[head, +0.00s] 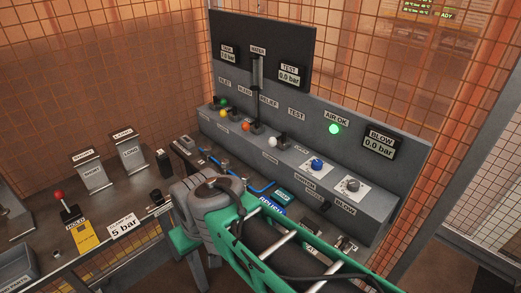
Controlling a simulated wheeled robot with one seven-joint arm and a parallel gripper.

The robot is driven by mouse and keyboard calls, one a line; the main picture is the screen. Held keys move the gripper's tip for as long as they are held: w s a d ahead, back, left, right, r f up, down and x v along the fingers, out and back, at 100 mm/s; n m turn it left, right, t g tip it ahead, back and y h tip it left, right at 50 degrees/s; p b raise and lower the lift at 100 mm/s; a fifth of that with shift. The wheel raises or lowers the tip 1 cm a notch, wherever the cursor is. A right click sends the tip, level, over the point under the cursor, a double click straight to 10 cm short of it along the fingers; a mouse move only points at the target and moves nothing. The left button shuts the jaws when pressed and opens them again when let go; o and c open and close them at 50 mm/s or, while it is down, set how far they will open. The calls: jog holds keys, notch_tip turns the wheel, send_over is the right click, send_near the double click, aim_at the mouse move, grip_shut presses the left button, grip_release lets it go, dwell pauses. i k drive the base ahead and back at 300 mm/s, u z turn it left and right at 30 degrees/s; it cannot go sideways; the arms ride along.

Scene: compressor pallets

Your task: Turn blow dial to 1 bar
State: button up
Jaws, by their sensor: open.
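The blow dial (352,185) is a grey round knob on a white plate, at the right end of the sloped grey panel, above a BLOW label. Its pointer setting is too small to read. The BLOW display (379,142) above it reads 0.0 bar. My arm crosses the foreground, with its grey wrist left of the dial. My gripper (188,250) is low below the wrist, well left of and apart from the dial. It is open, though its fingertips are partly hidden.
A blue knob (317,165) sits left of the dial. Several coloured-ball levers line the panel further left. A green AIR OK lamp (334,129) is lit. Mesh fencing stands behind.

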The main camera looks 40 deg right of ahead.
aim_at(353, 185)
jog(key=u, duration=0.05)
jog(key=k, duration=0.95)
jog(key=u, duration=0.95)
jog(key=i, duration=0.8)
jog(key=z, duration=2.95)
jog(key=i, duration=0.45)
jog(key=z, duration=0.1)
